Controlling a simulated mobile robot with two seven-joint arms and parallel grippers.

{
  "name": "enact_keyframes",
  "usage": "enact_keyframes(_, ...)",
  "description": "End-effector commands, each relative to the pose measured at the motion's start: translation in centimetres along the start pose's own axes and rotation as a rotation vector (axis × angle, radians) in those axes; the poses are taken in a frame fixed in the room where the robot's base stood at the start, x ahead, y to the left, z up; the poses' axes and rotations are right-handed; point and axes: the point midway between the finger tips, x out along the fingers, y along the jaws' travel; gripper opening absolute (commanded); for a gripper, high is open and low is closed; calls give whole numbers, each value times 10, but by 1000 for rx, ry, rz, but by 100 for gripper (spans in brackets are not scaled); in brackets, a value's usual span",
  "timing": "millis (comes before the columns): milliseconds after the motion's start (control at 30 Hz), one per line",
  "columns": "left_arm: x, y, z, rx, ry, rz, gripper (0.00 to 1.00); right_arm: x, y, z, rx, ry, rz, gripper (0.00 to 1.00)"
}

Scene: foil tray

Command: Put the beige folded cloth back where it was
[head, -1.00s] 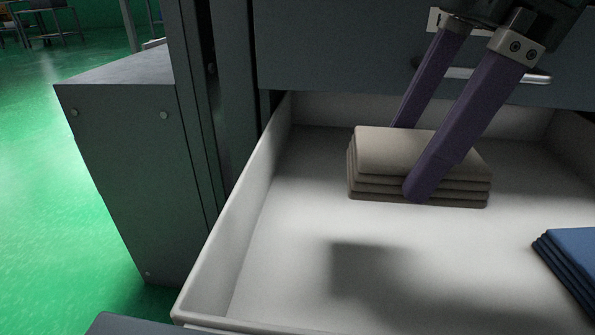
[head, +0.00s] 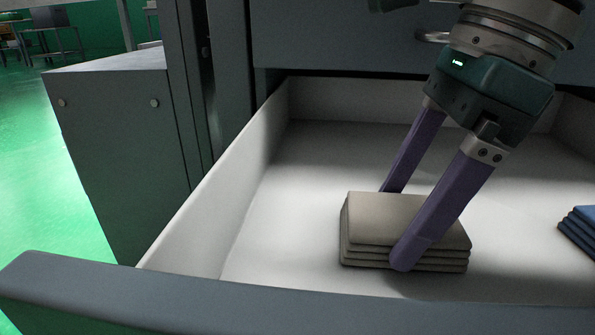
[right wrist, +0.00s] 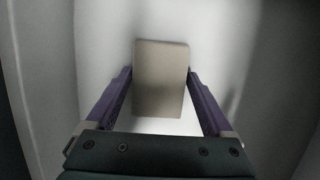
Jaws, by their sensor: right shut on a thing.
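The beige folded cloth (head: 385,215) is a neat stack of several layers inside the open pale drawer (head: 250,245). My right gripper (head: 397,228) reaches down from the upper right, with one purple finger on the near side of the cloth and one behind it. It is shut on the cloth. The cloth lies level, on or just above the drawer floor; I cannot tell if it touches. The right wrist view shows the cloth (right wrist: 160,80) between the two fingers. My left gripper is not in view.
A blue folded cloth (head: 580,232) lies at the right edge of the drawer. The drawer's grey front (head: 250,300) runs along the bottom, and its left wall (head: 225,170) rises beside free floor. A closed drawer with a handle (head: 432,37) is above, at the back.

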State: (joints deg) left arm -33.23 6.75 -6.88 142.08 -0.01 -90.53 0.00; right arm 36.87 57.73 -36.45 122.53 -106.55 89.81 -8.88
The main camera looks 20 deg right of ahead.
Motion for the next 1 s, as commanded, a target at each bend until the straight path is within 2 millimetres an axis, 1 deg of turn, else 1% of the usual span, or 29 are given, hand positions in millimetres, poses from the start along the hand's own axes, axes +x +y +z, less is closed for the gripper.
enact_keyframes(33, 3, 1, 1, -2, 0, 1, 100, 3, 0, -1, 0, 0, 0, 42)
enact_keyframes(67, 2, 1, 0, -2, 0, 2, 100, 2, 0, -1, 0, 0, 0, 90)
enact_keyframes(100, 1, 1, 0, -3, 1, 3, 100, 1, 0, 0, 0, 0, 0, 94)
enact_keyframes(167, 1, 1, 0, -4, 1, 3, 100, 1, 0, 0, 0, 0, 0, 100)
enact_keyframes(367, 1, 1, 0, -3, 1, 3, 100, 1, 0, 0, 0, 0, 0, 100)
enact_keyframes(467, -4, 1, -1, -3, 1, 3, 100, -4, 0, 1, 0, 0, 0, 100)
enact_keyframes(567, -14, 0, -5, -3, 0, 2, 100, -19, 0, 2, 0, 1, -2, 100)
enact_keyframes(800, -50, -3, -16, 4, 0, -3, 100, -76, -1, 2, 0, 2, -3, 100)
enact_keyframes(900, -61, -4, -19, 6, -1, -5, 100, -96, -1, 2, 0, 2, -3, 100)
enact_keyframes(1000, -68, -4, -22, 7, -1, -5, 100, -110, -1, 2, 1, 1, -3, 100)
